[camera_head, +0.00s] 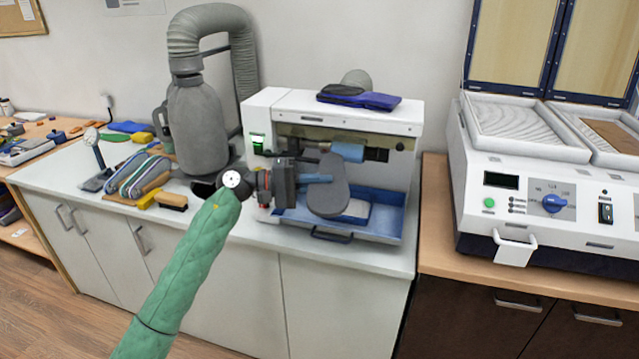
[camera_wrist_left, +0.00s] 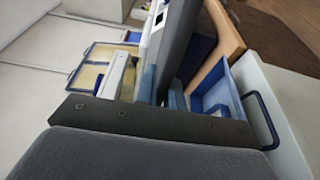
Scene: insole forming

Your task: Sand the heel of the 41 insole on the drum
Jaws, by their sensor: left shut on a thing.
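A white sanding machine (camera_head: 285,102) stands on the counter with a light-blue drum (camera_head: 347,151) in its opening. My left gripper (camera_head: 318,179) is in front of the opening, shut on a dark grey insole (camera_head: 333,193). The insole hangs roughly upright over the blue tray, one end close to the drum; I cannot tell whether they touch. In the left wrist view, a dark finger bar (camera_wrist_left: 150,120) crosses the lower part, and a grey strip that looks like the insole (camera_wrist_left: 182,48) rises above it. No size mark is readable. My right gripper is out of view.
A blue tray (camera_head: 386,226) lies under the drum. A dark blue item (camera_head: 368,98) rests on the machine's top. A white heating press (camera_head: 487,150) stands right.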

